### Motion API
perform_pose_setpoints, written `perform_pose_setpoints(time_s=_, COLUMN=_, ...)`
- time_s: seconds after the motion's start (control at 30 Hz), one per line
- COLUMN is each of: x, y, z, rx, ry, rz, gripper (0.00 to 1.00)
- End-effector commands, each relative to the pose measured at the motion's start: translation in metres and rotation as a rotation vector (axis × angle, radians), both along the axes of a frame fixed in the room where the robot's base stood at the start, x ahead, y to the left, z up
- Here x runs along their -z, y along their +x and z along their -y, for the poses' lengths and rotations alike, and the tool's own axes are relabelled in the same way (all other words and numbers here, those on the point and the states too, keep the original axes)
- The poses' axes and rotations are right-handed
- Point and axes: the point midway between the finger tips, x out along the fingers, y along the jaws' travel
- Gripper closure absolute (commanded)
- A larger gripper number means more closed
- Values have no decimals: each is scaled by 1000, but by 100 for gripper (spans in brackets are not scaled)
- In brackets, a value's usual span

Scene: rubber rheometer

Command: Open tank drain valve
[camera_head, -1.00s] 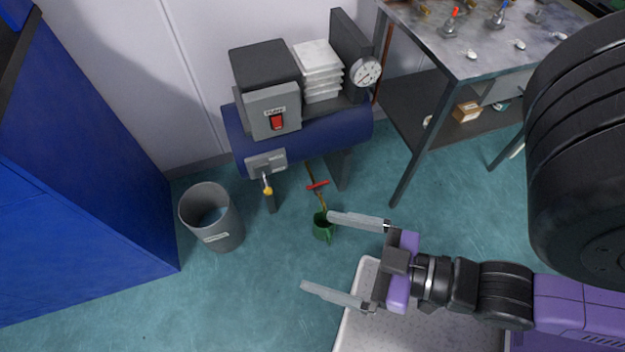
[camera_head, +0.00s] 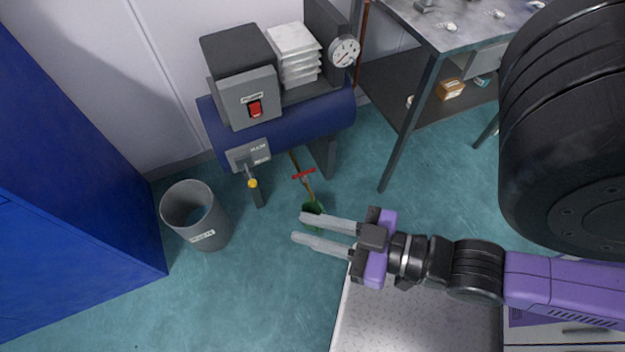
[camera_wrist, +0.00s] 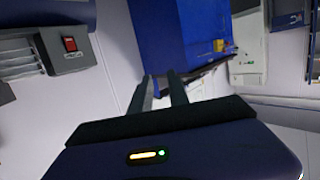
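The blue tank (camera_head: 290,125) lies on its side on legs against the wall, with a dark motor box, a red switch and a round gauge (camera_head: 344,51) on top. A thin drain pipe hangs beneath it with a red valve handle (camera_head: 304,174) across it. A green cup (camera_head: 313,212) stands on the floor below, partly hidden by my finger. A second, yellow-tipped lever (camera_head: 253,184) hangs from a plate at the tank's left. My gripper (camera_head: 312,231) is empty, its fingers narrowly apart, in front of the cup in the head view. The wrist view shows the fingers (camera_wrist: 162,90) also apart.
A grey bin (camera_head: 195,215) stands left of the tank. A blue cabinet (camera_head: 70,170) fills the left side. A metal table (camera_head: 440,35) with a lower shelf is at the right. Teal floor is clear between bin and gripper.

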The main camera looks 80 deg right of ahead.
Motion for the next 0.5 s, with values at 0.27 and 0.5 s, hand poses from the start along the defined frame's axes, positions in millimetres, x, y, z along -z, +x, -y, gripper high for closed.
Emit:
perform_pose_setpoints(time_s=0.27, x=95, y=23, z=44, rx=163, ry=54, rz=57, gripper=100)
perform_pose_setpoints(time_s=0.5, x=175, y=36, z=93, rx=330, ry=191, rz=110, gripper=100)
